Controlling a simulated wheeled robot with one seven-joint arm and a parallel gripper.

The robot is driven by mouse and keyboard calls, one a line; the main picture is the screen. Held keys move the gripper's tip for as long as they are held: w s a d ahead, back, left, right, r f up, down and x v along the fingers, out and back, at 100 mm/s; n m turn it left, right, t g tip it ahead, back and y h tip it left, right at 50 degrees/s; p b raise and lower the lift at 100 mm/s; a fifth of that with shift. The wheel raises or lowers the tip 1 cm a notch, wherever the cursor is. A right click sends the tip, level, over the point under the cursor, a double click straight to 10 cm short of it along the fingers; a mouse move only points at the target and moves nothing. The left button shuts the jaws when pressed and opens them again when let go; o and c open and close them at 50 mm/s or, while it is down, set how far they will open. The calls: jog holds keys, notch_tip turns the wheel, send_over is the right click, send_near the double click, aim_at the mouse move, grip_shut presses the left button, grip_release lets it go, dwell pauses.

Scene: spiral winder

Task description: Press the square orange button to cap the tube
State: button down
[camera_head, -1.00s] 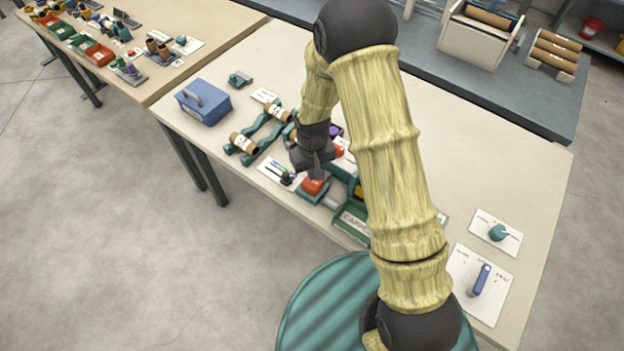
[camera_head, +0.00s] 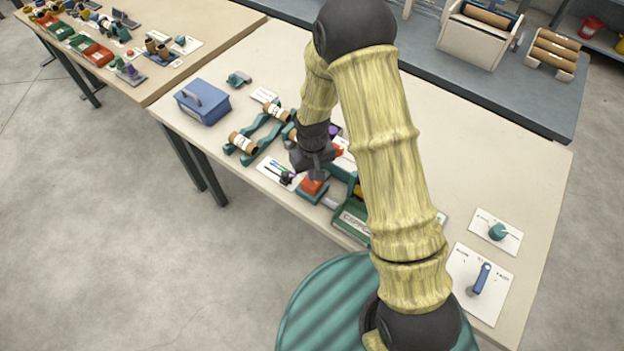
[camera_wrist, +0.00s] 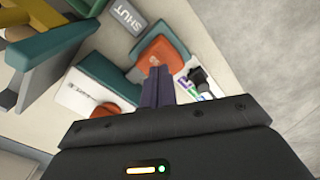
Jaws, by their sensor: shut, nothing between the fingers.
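The square orange button (camera_head: 312,187) sits on a teal base near the table's front edge. In the wrist view it is an orange block (camera_wrist: 166,52) on a teal housing. My gripper (camera_head: 318,174) is shut and empty, pointing down just above the button. In the wrist view its dark fingertips (camera_wrist: 159,72) overlap the button's near edge; I cannot tell whether they touch it. Brown cardboard tubes (camera_head: 243,143) lie on teal stands to the left. Another tube behind my gripper is mostly hidden, so I cannot tell whether it is capped.
A green labelled tray (camera_head: 352,222) stands right of the button, partly behind my arm. A card with pen-like items (camera_head: 277,172) lies left of it. A rounder orange part (camera_wrist: 105,112) is close by. A blue box (camera_head: 203,102) stands at the table's left end.

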jog(key=shift+f+b, duration=1.15)
jog(key=shift+f, duration=0.55)
jog(key=shift+r, duration=0.1)
jog(key=shift+r+p, duration=2.95)
jog(key=shift+r, duration=1)
jog(key=shift+r, duration=0.15)
jog(key=s+d+r+m+t, duration=0.1)
jog(key=s+d+r+m, duration=0.1)
jog(key=s+d+r, duration=0.4)
jog(key=s+d+r+m+t, duration=0.1)
jog(key=s+d+r, duration=0.5)
jog(key=r, duration=0.6)
jog(key=shift+s+d+r+m+t, duration=0.2)
jog(key=shift+d+m+t, duration=0.1)
jog(key=shift+d+m, duration=0.45)
